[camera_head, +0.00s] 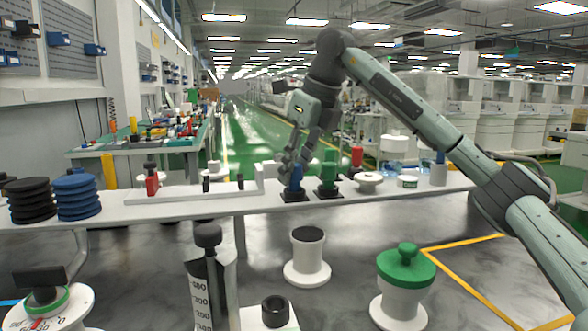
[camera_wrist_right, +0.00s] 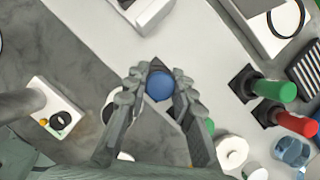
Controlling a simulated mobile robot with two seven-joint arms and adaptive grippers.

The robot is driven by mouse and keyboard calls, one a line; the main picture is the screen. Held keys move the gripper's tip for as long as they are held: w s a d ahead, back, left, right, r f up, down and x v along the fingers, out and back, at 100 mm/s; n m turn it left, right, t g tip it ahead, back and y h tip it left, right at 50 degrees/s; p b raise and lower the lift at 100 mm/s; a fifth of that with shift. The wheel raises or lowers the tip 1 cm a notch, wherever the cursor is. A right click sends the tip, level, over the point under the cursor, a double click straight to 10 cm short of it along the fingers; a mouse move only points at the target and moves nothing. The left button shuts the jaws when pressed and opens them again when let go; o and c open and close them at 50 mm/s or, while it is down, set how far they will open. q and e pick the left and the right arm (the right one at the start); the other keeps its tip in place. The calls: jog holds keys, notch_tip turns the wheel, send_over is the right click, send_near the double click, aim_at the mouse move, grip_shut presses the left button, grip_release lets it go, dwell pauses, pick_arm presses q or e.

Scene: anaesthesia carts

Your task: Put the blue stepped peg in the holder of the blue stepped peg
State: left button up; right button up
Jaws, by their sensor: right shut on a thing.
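The blue stepped peg (camera_head: 296,181) stands upright on the far white table, between the fingers of my right gripper (camera_head: 294,164). In the right wrist view its round blue top (camera_wrist_right: 159,86) sits between the two fingers (camera_wrist_right: 159,92), which are shut on it. A black square holder (camera_head: 296,197) lies directly under the peg; a dark corner of it (camera_wrist_right: 158,64) shows behind the peg in the wrist view. The peg's lower end is hard to see, so I cannot tell how deep it sits. My left gripper is not in view.
A green peg (camera_head: 328,168) on a black base stands close to the right, with a red peg (camera_head: 357,157) behind it. A white round piece (camera_head: 368,180) lies further right. Stacks of black discs (camera_head: 31,200) and blue discs (camera_head: 76,196) stand at the left.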

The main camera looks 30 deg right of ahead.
jog(key=shift+f, duration=0.1)
jog(key=o, duration=0.9)
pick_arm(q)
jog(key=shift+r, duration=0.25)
pick_arm(e)
jog(key=shift+o, duration=0.2)
jog(key=shift+r, duration=0.2)
jog(key=shift+s+r, duration=0.15)
jog(key=shift+r, duration=0.2)
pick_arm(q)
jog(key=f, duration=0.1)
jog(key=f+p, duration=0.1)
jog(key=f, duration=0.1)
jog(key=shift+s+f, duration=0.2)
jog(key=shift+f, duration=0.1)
pick_arm(e)
jog(key=v, duration=1.1)
